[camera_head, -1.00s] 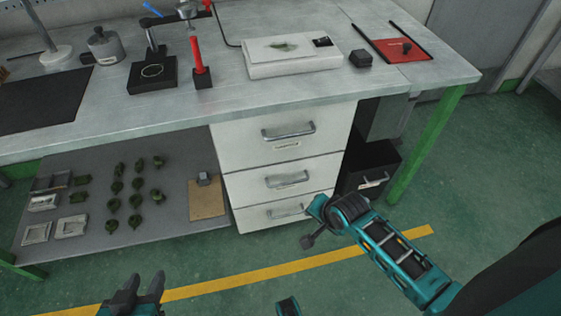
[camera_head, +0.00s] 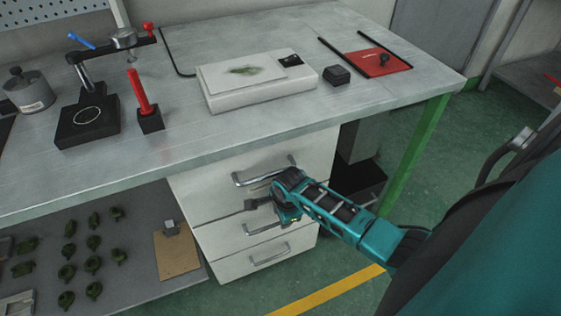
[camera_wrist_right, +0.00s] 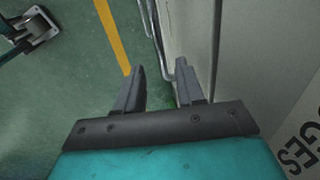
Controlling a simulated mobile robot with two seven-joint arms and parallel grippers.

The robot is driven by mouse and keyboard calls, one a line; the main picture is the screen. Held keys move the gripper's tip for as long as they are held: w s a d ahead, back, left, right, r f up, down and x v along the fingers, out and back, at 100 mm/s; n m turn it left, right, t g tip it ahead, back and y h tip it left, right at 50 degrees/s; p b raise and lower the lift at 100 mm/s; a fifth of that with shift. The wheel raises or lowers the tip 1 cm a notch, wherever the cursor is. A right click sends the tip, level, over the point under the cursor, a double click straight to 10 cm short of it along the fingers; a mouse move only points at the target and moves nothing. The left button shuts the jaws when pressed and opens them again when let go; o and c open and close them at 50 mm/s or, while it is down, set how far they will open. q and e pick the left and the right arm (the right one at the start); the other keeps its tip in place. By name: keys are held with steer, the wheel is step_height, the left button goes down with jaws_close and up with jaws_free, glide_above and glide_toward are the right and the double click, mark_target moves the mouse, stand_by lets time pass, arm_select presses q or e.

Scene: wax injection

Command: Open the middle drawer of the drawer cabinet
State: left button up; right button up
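The white drawer cabinet (camera_head: 200,205) stands under the workbench, with three drawers that look shut. The middle drawer's handle (camera_head: 264,228) is partly covered by my right gripper (camera_head: 256,203), which is in front of the middle drawer's upper part. In the right wrist view, the right gripper's fingers (camera_wrist_right: 160,85) are spread and empty, with a metal handle (camera_wrist_right: 184,70) just beyond the right fingertip. I cannot tell whether they touch. The bottom drawer's handle (camera_head: 269,255) is clear. My left gripper is out of view.
The workbench top (camera_head: 290,125) overhangs the cabinet, carrying a white box (camera_head: 262,95) and a black stand (camera_head: 88,125). A lower shelf (camera_head: 130,290) with green pieces is left of the cabinet. A green table leg (camera_head: 415,150) stands right. The floor in front is free.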

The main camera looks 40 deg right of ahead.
steer(key=f, duration=0.1)
steer(key=f+b, duration=0.1)
steer(key=f, duration=0.1)
steer(key=shift+w+d, duration=0.1)
steer(key=shift+w, duration=0.25)
steer(key=shift+c, duration=0.4)
jaws_close()
